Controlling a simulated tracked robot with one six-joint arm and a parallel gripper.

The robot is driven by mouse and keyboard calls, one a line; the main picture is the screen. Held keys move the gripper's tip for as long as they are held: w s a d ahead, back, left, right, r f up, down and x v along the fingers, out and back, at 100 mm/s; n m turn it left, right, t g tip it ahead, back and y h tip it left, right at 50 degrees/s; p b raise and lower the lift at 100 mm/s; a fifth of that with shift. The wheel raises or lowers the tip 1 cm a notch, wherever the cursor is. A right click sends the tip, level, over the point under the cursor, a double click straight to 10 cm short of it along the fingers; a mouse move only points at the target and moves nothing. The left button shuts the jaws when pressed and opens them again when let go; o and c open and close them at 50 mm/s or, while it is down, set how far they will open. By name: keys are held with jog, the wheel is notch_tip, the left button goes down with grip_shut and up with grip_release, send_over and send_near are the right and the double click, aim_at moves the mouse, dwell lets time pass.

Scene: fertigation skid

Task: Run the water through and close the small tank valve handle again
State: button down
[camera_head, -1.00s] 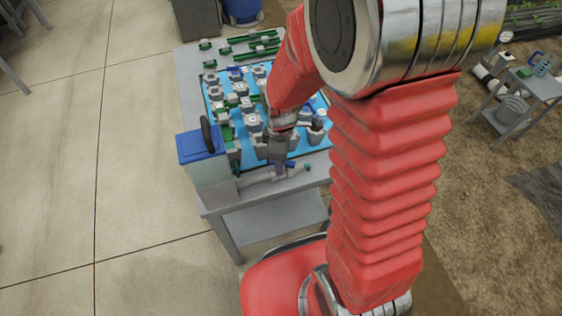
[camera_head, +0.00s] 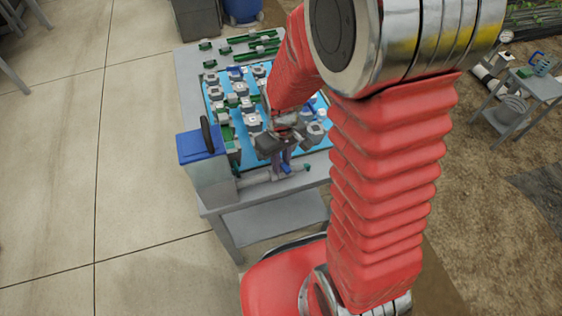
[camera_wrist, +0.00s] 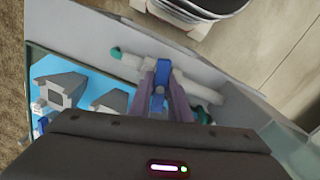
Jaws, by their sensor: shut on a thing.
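The small tank (camera_head: 207,182) with a blue lid stands at the table's near left corner. A light grey pipe (camera_head: 255,178) runs from it along the table's near edge; it also crosses the wrist view (camera_wrist: 205,92). The blue valve handle (camera_wrist: 163,68) sits on this pipe and points across it. My gripper (camera_wrist: 161,90) is shut on the handle, with one purplish finger on each side. In the head view my gripper (camera_head: 281,160) comes from above, and my arm hides part of the table.
A blue mat (camera_head: 222,103) with several grey and white fittings lies behind the pipe. Green parts (camera_head: 250,41) lie at the table's back. A dark upright disc (camera_head: 207,134) rises by the tank lid. Open floor (camera_head: 60,190) lies to the left.

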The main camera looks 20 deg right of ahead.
jog(key=m, duration=0.4)
jog(key=shift+m, duration=0.3)
jog(key=c, duration=1.6)
grip_release()
jog(key=shift+r, duration=5)
